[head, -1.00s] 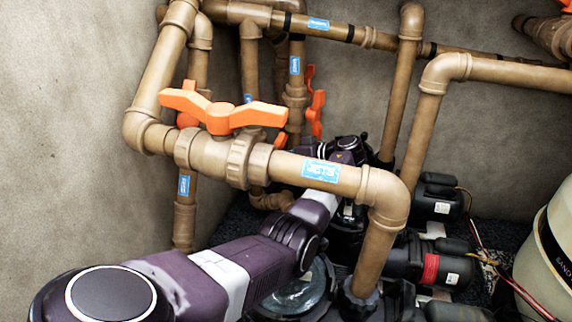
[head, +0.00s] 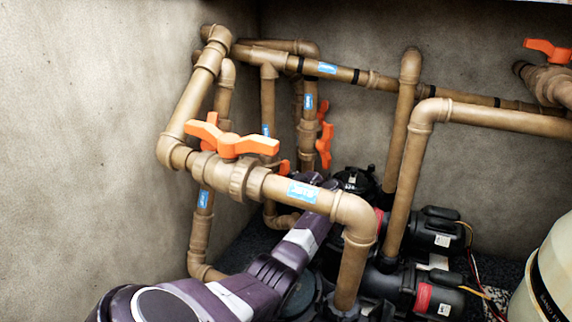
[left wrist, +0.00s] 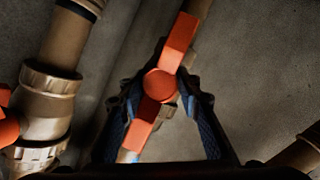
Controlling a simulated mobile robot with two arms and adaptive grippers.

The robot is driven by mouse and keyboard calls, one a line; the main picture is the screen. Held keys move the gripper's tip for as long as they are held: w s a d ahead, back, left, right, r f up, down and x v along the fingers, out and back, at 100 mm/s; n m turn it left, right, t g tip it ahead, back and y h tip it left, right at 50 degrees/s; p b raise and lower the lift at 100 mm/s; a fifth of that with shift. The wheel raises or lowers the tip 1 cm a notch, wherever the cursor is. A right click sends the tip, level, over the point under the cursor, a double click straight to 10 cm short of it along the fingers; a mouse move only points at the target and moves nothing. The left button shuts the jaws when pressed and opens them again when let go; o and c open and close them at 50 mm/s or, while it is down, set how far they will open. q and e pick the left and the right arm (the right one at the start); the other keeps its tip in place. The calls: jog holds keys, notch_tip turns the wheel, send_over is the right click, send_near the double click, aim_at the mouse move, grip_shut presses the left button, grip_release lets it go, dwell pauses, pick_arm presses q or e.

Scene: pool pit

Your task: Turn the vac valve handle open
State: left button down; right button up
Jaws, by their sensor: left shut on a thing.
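In the left wrist view an orange-red valve handle (left wrist: 160,85) with a round hub sits between the dark fingers of my left gripper (left wrist: 172,78). The gripper is shut on this handle, with one finger along each side. In the head view my left arm reaches behind the front pipe, and its gripper is hidden. Orange handles show on the front valve (head: 230,142) and upright on a rear pipe (head: 324,140). The blue labels are too small to read surely, so I cannot tell which is the vac valve. My right gripper is in neither view.
Brown pipes (head: 335,206) cross in front of and above my left arm. Black pumps (head: 440,232) stand behind at the right, with a pale tank (head: 548,265) at the right edge. Bare walls (head: 110,110) enclose the left and back.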

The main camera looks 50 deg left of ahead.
pick_arm(q)
jog(key=shift+w+d+f+n+t, duration=0.1)
jog(key=shift+d+f+n+t, duration=0.05)
jog(key=shift+f+n+t, duration=0.15)
dwell(0.4)
jog(key=c, duration=1.4)
grip_release()
jog(key=shift+r, duration=0.15)
jog(key=v, duration=0.7)
jog(key=shift+d, duration=0.2)
jog(key=shift+r, duration=0.1)
